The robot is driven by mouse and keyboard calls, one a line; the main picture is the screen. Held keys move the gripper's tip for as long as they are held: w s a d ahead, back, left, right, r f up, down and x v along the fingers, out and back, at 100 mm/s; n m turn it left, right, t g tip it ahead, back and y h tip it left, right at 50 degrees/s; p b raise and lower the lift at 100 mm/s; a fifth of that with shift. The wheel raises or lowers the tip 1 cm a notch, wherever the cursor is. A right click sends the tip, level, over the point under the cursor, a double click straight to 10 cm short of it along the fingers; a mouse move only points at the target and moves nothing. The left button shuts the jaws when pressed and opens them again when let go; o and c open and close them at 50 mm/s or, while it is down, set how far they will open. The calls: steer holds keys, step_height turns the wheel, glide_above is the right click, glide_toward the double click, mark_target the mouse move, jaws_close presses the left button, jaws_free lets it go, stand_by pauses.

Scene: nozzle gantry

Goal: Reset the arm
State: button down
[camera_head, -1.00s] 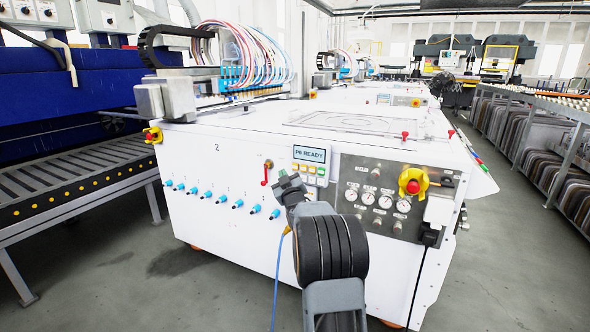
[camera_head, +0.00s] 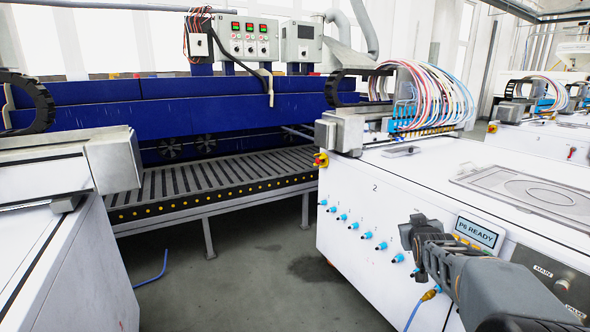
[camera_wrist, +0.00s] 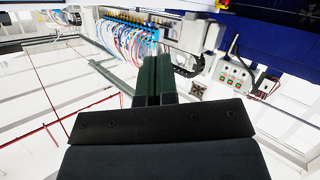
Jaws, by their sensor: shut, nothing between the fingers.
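My gripper (camera_head: 414,232) is at the lower right of the head view, in front of the white machine (camera_head: 362,205) and left of its "P6 READY" display (camera_head: 476,232). In the wrist view my gripper (camera_wrist: 152,68) has its two dark green fingers together, with nothing between them. The wrist picture looks upside down, with the coloured hoses (camera_wrist: 135,42) and the blue machine (camera_wrist: 275,35) near its top. Part of the white machine's front panel is hidden behind my arm.
A second white machine (camera_head: 45,245) stands close on the left. A blue machine (camera_head: 200,110) with a slatted roller conveyor (camera_head: 215,175) spans the back. Grey floor (camera_head: 250,275) lies open between the white machines. A blue hose (camera_head: 152,268) lies on it.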

steer(key=s+a+r+g+y+p, duration=0.1)
steer(key=s+a+r+g+p, duration=0.2)
steer(key=s, duration=0.5)
steer(key=s+a+r+g+y+p, duration=0.1)
steer(key=s+a+r+g+p, duration=0.2)
steer(key=s+a+r+p, duration=0.2)
steer(key=s+a+r+g+y+p, duration=0.2)
steer(key=s+a+r+g+p, duration=0.2)
steer(key=s+a+p, duration=0.4)
steer(key=s+p, duration=0.3)
steer(key=s, duration=0.2)
steer(key=shift+s+r+p, duration=0.2)
steer(key=shift+s+p, duration=0.05)
steer(key=shift+p, duration=0.15)
stand_by(0.8)
